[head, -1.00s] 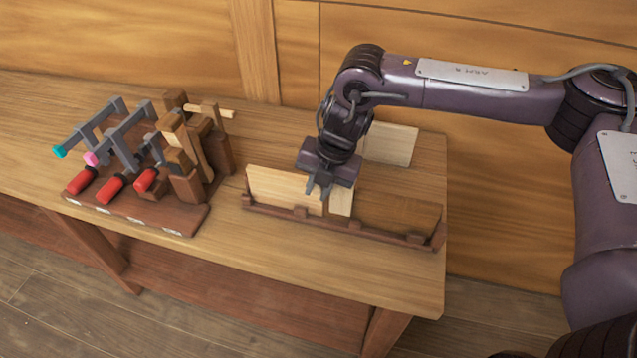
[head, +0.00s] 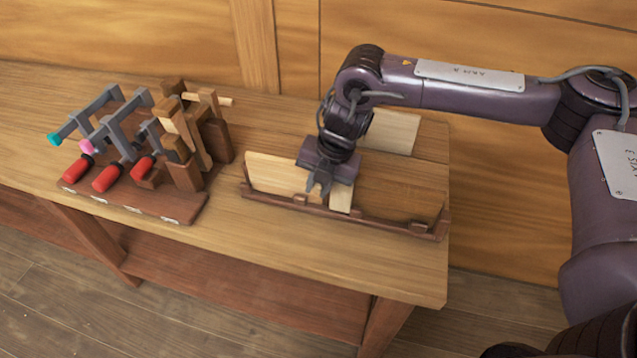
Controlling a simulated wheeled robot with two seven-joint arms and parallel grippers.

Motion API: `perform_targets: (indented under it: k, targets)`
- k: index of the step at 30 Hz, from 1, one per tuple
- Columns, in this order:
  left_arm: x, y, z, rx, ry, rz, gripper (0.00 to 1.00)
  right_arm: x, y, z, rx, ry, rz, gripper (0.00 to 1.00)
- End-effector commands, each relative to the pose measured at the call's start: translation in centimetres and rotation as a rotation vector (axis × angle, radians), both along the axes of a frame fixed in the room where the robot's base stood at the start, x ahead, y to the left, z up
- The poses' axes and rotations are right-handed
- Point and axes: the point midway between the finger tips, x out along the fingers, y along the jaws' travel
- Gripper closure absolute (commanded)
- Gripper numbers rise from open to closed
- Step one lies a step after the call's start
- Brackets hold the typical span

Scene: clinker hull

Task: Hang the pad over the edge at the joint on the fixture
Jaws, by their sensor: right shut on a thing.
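The fixture is a long dark-brown rail (head: 390,226) on the bench. A pale plank (head: 272,174) stands along its left part and a browner plank (head: 405,198) along its right part. A narrow pale piece (head: 341,198) shows at the joint between them. My right gripper (head: 318,189) points down at the joint, over the right end of the pale plank, and is shut. The pad between its fingers is hidden or too small to make out, and I cannot tell whether it touches the plank edge. My left gripper is out of view.
A tool rack (head: 135,200) with red-handled grey clamps and wooden clamps stands on the left of the bench (head: 270,235). A pale board (head: 394,132) is behind my right gripper. The bench front is clear. A wood-panelled wall (head: 480,110) rises behind.

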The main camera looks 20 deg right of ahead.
Motion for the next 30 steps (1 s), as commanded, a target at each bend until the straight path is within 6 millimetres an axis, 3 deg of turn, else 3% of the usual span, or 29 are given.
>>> perform_targets:
  k: [8,9,14,23,30]
  targets:
    - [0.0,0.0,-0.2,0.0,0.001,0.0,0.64,0.0,0.0,-0.5,0.0,0.0,-0.001,1.0]
    - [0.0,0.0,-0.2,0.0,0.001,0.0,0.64,0.0,0.0,-0.4,0.0,0.0,-0.001,0.76]
    - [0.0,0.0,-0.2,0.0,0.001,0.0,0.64,0.0,0.0,-0.4,0.0,0.0,0.0,0.56]
    - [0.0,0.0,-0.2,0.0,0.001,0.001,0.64,0.0,-0.1,-0.2,0.0,0.0,0.0,0.56]
    - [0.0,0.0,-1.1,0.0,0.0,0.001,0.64,-0.4,-0.8,3.0,0.002,-0.004,-0.001,0.56]
